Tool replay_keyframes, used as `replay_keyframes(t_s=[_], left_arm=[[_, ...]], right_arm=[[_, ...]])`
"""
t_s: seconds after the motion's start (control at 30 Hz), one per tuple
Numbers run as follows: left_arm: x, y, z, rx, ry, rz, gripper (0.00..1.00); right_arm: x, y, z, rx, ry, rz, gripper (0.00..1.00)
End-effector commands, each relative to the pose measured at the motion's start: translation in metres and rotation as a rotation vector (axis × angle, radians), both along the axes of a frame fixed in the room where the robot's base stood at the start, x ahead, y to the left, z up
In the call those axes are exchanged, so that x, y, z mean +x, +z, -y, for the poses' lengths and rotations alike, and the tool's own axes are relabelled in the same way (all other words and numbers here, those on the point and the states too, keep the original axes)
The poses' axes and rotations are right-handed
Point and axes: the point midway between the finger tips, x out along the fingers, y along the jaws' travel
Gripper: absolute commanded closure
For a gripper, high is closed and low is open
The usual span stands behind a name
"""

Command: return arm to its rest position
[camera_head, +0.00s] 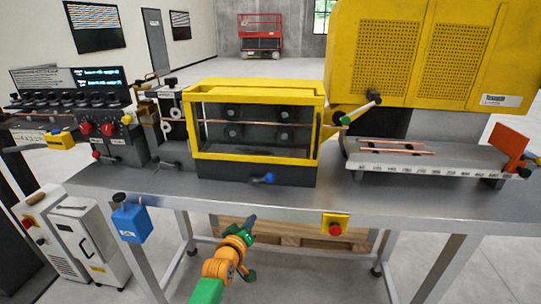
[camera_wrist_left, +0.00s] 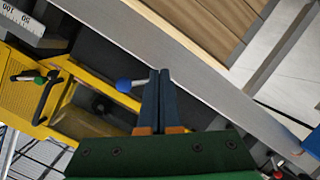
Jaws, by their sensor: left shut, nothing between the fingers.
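My left gripper (camera_head: 251,222) shows at the bottom middle of the head view, on an orange and green arm in front of the table's front edge. In the left wrist view its two dark blue fingers (camera_wrist_left: 159,78) lie side by side, shut, with nothing between them. In that view the fingertips overlap the picture of the table edge, close to a blue-knobbed lever (camera_wrist_left: 125,86). My right gripper is not in view.
The steel table (camera_head: 262,200) carries a yellow-framed machine (camera_head: 256,88). Two copper tubes (camera_head: 395,151) lie on the ruled tray (camera_head: 430,164) at right. A blue box (camera_head: 131,222) and a yellow red-button box (camera_head: 335,224) hang at the front edge. A wooden pallet (camera_head: 275,232) is below.

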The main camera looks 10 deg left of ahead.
Motion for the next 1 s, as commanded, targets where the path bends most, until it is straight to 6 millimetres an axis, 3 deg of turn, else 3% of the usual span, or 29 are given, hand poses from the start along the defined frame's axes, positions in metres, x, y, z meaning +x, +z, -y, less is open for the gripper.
replay_keyframes(t_s=[0.03, 0.1, 0.17, 0.2, 0.27, 0.3, 0.37, 0.4, 0.5, 0.6, 0.7, 0.8, 1.0], left_arm=[[-0.023, -0.048, -0.004, 0.06, -0.014, -0.088, 1.0], [-0.063, -0.114, -0.011, 0.158, -0.048, -0.214, 1.0], [-0.103, -0.165, -0.017, 0.238, -0.086, -0.318, 1.0], [-0.132, -0.196, -0.022, 0.289, -0.116, -0.387, 1.0], [-0.181, -0.239, -0.028, 0.361, -0.169, -0.491, 1.0], [-0.216, -0.264, -0.033, 0.409, -0.208, -0.559, 1.0], [-0.271, -0.298, -0.04, 0.474, -0.273, -0.659, 1.0], [-0.309, -0.316, -0.045, 0.514, -0.321, -0.725, 1.0], [-0.4, -0.348, -0.058, 0.6, -0.442, -0.87, 1.0], [-0.472, -0.363, -0.068, 0.655, -0.545, -0.976, 1.0], [-0.515, -0.367, -0.074, 0.684, -0.611, -1.037, 1.0], [-0.531, -0.368, -0.076, 0.695, -0.639, -1.058, 1.0], [-0.531, -0.368, -0.076, 0.695, -0.64, -1.058, 1.0]], right_arm=[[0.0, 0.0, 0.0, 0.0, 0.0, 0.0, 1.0], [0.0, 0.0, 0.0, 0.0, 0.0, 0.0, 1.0], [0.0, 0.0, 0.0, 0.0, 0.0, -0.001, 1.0], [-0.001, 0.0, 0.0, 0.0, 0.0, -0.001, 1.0], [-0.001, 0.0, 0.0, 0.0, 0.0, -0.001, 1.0], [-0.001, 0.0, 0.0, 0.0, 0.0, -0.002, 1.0], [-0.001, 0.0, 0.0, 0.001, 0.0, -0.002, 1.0], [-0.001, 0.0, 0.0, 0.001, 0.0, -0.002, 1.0], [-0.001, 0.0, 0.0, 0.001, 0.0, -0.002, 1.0], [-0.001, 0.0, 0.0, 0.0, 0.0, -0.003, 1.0], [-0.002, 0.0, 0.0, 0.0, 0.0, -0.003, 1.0], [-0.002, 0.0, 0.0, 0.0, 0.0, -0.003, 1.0], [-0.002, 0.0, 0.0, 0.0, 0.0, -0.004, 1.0]])
